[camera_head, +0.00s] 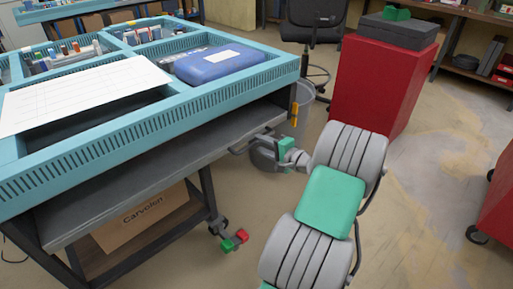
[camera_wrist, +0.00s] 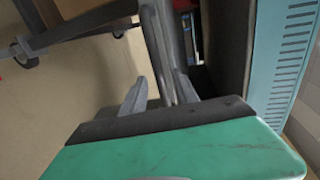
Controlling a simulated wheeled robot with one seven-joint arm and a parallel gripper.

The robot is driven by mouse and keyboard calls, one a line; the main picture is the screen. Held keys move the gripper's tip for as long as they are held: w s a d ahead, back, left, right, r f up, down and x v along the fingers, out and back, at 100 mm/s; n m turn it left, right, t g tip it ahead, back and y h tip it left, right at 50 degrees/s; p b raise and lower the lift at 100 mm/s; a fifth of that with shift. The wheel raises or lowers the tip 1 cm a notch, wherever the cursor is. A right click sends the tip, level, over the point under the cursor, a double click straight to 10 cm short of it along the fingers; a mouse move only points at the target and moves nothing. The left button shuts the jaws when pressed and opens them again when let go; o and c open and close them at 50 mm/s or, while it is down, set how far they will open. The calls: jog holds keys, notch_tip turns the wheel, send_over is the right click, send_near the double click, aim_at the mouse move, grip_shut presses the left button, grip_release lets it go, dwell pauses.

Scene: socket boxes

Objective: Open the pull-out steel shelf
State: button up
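The grey steel shelf (camera_head: 150,165) lies under the teal top of the workbench, and its front edge faces me. A grey bar handle (camera_head: 238,150) is on its front edge near the right end. In the wrist view the handle (camera_wrist: 158,50) runs down toward my gripper (camera_wrist: 160,95). My gripper (camera_head: 268,152) is at the handle, its two fingers apart, with the bar between them in the wrist view. I cannot tell whether a finger touches the bar. The far end of the handle is hidden by my gripper.
The teal bench top (camera_head: 100,145) holds a white sheet, a blue case (camera_head: 220,63) and bins. A cardboard box (camera_head: 140,215) sits on the lower level. A grey bin (camera_head: 303,98), a red cabinet (camera_head: 383,85) and a black chair (camera_head: 313,22) stand behind.

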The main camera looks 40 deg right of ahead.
aim_at(257, 142)
jog(key=shift+x, duration=1.6)
jog(key=shift+c, duration=0.4)
grip_shut()
